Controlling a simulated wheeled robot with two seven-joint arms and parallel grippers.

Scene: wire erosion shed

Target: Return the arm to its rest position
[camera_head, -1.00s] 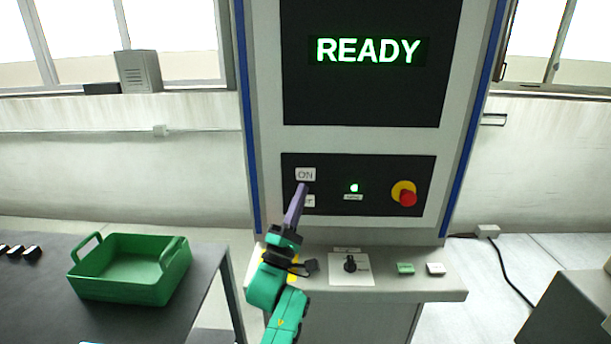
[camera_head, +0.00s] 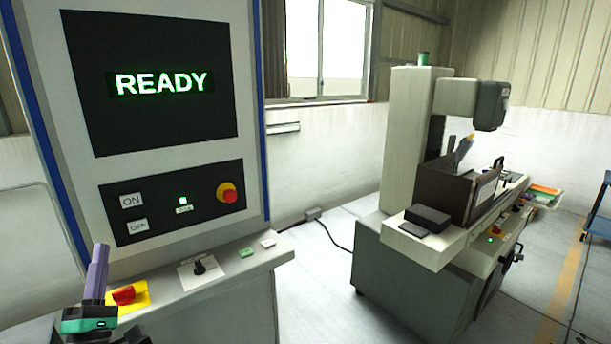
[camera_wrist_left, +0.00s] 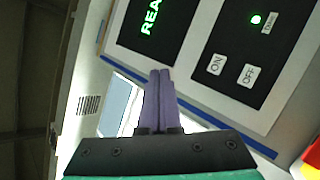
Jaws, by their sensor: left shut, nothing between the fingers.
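My left gripper (camera_head: 97,272) is at the lower left of the head view, in front of the control cabinet (camera_head: 262,150). Its purple fingers point up and are shut with nothing between them. In the left wrist view the shut fingers (camera_wrist_left: 160,100) stand apart from the ON button (camera_wrist_left: 216,64) and OFF button (camera_wrist_left: 248,75). The cabinet's screen (camera_head: 160,85) reads READY in green. The ON button (camera_head: 131,200) and OFF button (camera_head: 138,226) are on the black panel, beside a lit green lamp (camera_head: 183,201). My right gripper is not in view.
A red switch on a yellow plate (camera_head: 124,295) is just right of the gripper. A rotary knob (camera_head: 199,266), green button (camera_head: 246,253) and white button (camera_head: 268,243) sit on the ledge. A red emergency stop (camera_head: 229,195) is on the panel. A machine (camera_head: 400,270) stands right, past open floor.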

